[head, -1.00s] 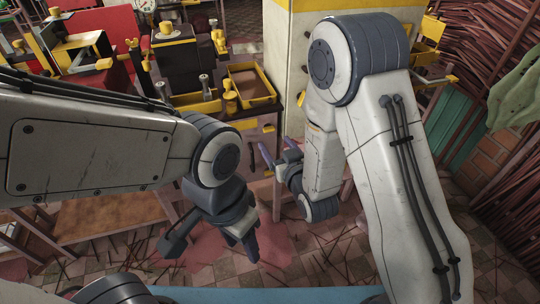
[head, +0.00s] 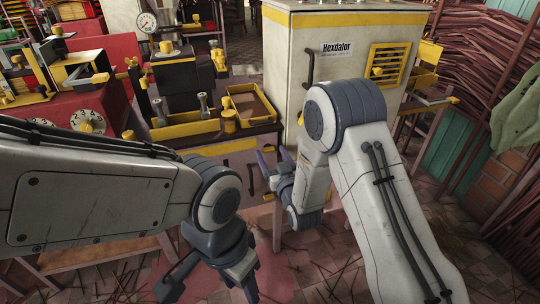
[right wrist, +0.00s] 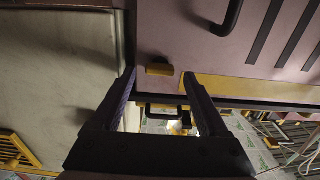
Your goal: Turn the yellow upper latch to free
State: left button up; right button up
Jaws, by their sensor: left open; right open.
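A small yellow latch (right wrist: 160,69) sits on a pinkish panel (right wrist: 190,35) in the right wrist view. I cannot tell from its turn whether it is locked or free. My right gripper (right wrist: 159,82) is open, and the latch shows between and just beyond its two fingertips. Contact cannot be made out. In the head view my right gripper (head: 273,160) points at the bench front beside the cabinet. My left gripper (head: 208,285) is open and empty, low over the floor and away from the bench.
A pale cabinet (head: 345,75) marked Hexdalor stands right of the bench. A yellow-rimmed tray (head: 262,118) and several black and yellow devices stand on the bench. A black bar handle (right wrist: 228,18) is on the panel near the latch. Bundles of sticks (head: 490,60) fill the right side.

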jog(key=shift+w+a, duration=0.1)
jog(key=shift+w, duration=0.25)
